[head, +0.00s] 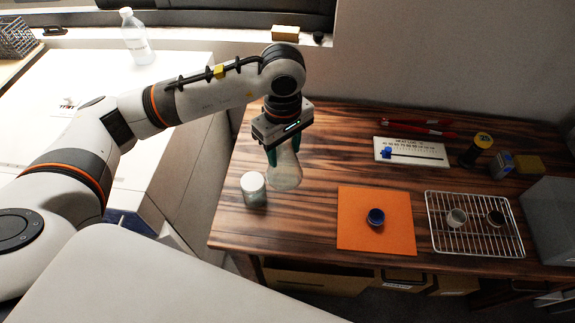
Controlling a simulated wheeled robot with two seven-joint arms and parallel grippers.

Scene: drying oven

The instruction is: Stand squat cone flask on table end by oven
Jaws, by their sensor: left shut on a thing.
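My left gripper (284,152) points down over the left part of the wooden table (330,150). Its dark green fingers are shut on the squat cone flask (286,177), a clear glass vessel that widens downward. The flask looks upright and its base is at or just above the table top; I cannot tell if it touches. The fingers and wrist hide its neck. A large white box-like unit (165,165), possibly the oven, stands left of the table's end. My right gripper is not in view.
A white-lidded jar (253,187) stands close left of the flask.

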